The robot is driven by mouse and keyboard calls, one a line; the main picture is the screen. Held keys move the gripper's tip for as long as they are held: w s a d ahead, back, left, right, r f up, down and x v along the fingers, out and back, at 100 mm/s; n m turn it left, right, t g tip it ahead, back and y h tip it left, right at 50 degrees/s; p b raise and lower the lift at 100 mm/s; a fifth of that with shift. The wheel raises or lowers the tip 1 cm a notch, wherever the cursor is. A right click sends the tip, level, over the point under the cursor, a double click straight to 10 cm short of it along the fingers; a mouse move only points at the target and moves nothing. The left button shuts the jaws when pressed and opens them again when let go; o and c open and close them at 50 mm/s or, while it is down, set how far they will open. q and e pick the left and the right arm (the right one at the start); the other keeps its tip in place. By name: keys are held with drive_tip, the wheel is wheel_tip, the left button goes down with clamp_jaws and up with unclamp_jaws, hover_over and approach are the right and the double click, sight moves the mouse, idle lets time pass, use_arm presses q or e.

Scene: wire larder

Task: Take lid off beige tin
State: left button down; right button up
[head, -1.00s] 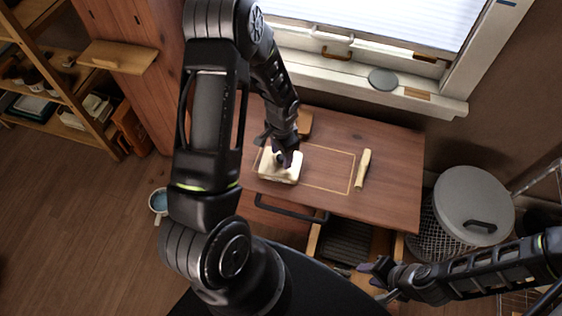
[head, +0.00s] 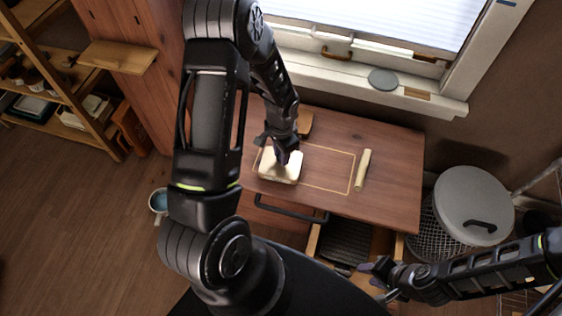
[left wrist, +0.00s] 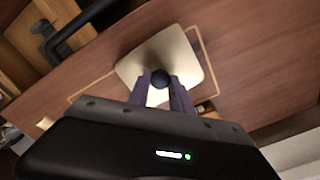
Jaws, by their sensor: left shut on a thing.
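The beige tin (head: 278,173) stands on the wooden worktop, within a thin inlaid outline. Its pale, square lid (left wrist: 192,52) fills the middle of the left wrist view and has a round dark knob (left wrist: 161,77) on top. My left gripper (head: 285,158) is over the tin, pointing down, and its fingers (left wrist: 163,90) are shut on the lid's knob. I cannot tell whether the lid sits on the tin or is slightly raised. My right gripper (head: 374,277) is at the lower right, away from the tin, near the open drawer; its finger opening is too small to judge.
A light wooden stick (head: 362,170) lies on the worktop (head: 397,180) right of the tin. A brown block (head: 305,123) is behind my left gripper. An open drawer (head: 345,243) is below the front edge. A lidded grey bin (head: 472,200) stands at right. The worktop's right part is clear.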

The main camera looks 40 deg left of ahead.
use_arm(q)
wheel_tip(320, 180, up, 10)
drive_tip(key=shift+p, duration=0.35)
idle(0.4)
idle(0.4)
drive_tip(key=w+d+r+n, duration=0.4)
drive_tip(key=w+d+r, duration=0.6)
drive_tip(key=d+r, duration=0.2)
wheel_tip(320, 180, up, 2)
drive_tip(key=shift+d+r, duration=0.1)
drive_tip(key=shift+d, duration=0.1)
